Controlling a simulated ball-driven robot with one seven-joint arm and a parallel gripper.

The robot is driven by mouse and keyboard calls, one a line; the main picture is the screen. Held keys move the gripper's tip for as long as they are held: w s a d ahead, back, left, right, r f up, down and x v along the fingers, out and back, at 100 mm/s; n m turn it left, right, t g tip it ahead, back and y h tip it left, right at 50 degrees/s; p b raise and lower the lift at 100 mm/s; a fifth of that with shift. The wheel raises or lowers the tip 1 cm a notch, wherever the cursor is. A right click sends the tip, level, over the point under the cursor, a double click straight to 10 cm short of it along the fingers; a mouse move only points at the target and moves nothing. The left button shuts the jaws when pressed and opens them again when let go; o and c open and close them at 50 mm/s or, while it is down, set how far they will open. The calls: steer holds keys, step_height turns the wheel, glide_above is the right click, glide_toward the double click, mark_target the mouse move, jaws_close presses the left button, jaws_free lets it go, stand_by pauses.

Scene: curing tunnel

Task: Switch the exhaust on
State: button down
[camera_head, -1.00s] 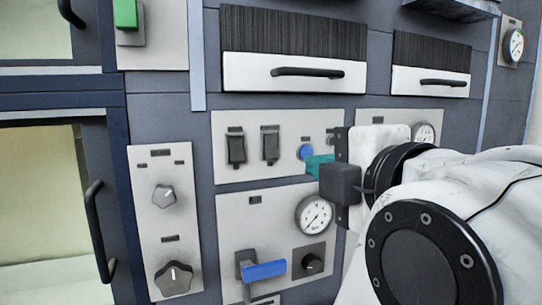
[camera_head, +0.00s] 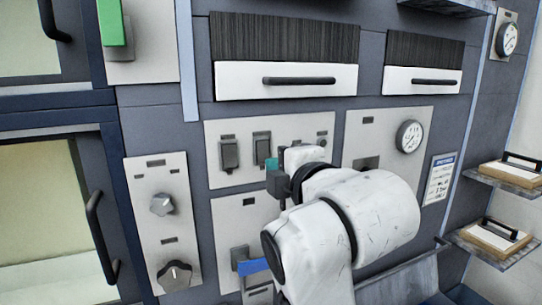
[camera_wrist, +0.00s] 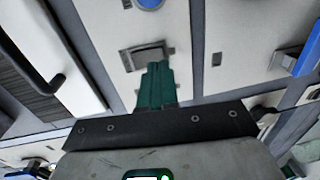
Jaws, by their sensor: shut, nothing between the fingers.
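A pale control panel (camera_head: 215,178) in the head view carries two dark switches side by side, the left switch (camera_head: 229,154) and the right switch (camera_head: 262,147). Their labels are too small to read, so I cannot tell which one is the exhaust. My gripper (camera_head: 271,164) is in front of the panel, at the lower right of the right switch. In the wrist view its teal fingers (camera_wrist: 155,86) are shut together and empty. Their tips overlap a grey switch (camera_wrist: 133,56); I cannot tell whether they touch it. A blue button (camera_wrist: 150,3) shows at the top edge of the wrist view.
A blue-handled lever (camera_head: 253,266) sits below, partly behind my arm. A knob panel (camera_head: 142,220) is to the left, beside a door handle (camera_head: 98,230). A gauge (camera_head: 409,136) is to the right. Shelves with handled blocks (camera_head: 510,176) stand at far right.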

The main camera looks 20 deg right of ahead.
mark_target(263, 152)
steer(key=w, duration=0.3)
steer(key=shift+f+p, duration=0.15)
steer(key=shift+p, duration=0.2)
steer(key=shift+f, duration=0.15)
steer(key=shift+w+t+b, duration=0.15)
steer(key=shift+t+b, duration=0.15)
steer(key=shift+b, duration=0.4)
